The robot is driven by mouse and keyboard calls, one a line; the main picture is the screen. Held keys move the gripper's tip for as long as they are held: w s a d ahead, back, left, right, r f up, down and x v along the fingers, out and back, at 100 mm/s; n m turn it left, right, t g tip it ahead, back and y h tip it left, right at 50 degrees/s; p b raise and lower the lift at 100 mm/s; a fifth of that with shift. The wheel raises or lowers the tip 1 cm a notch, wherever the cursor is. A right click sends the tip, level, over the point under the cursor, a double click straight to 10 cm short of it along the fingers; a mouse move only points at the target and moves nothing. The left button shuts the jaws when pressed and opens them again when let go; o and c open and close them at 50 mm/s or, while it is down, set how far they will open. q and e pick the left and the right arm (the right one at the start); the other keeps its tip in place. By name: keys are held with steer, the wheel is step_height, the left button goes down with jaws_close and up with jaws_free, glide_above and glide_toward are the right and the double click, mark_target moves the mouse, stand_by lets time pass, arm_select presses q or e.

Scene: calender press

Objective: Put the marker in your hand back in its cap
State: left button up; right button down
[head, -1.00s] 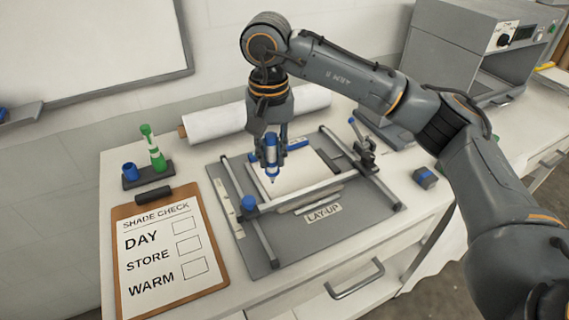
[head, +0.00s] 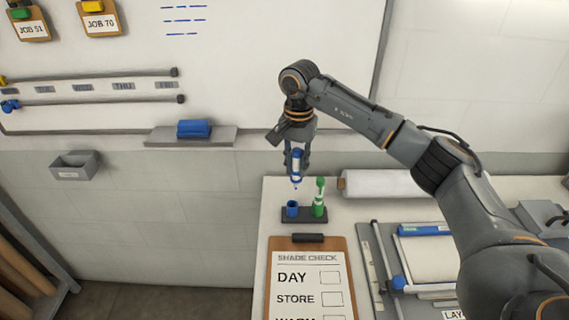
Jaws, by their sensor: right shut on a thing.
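My right gripper (head: 297,160) is shut on a blue and white marker (head: 296,171), tip pointing down. The marker is in the air above a small dark holder (head: 304,220) on the bench. A blue cap (head: 292,208) stands upright at the left of the holder, with its opening up. The marker tip is apart from the cap and looks nearly in line above it; the depth gap is hard to tell. A green marker (head: 319,197) stands in the holder at the right, close beside the blue cap. My left gripper does not show.
A clipboard (head: 267,262) headed SHADE CHECK lies in front of the holder. A white roll (head: 385,184) lies behind at the right, with the lay-up frame (head: 374,262) in front of it. A whiteboard ledge (head: 222,137) with a blue eraser (head: 194,128) is on the wall at left.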

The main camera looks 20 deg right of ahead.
mark_target(293, 177)
steer(key=shift+w+a, duration=0.35)
steer(key=shift+w, duration=0.15)
steer(key=shift+s+d+f+b, duration=0.15)
steer(key=shift+f+b, duration=0.3)
steer(key=shift+f, duration=0.25)
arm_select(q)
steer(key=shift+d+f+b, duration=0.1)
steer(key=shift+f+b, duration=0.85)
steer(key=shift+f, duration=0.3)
arm_select(e)
steer(key=shift+f, duration=1.85)
arm_select(q)
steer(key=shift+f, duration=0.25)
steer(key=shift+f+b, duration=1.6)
steer(key=shift+b, duration=0.25)
arm_select(e)
steer(key=shift+f, duration=2.25)
steer(key=c, duration=1.1)
jaws_free()
steer(key=shift+c, duration=0.2)
steer(key=shift+r, duration=0.1)
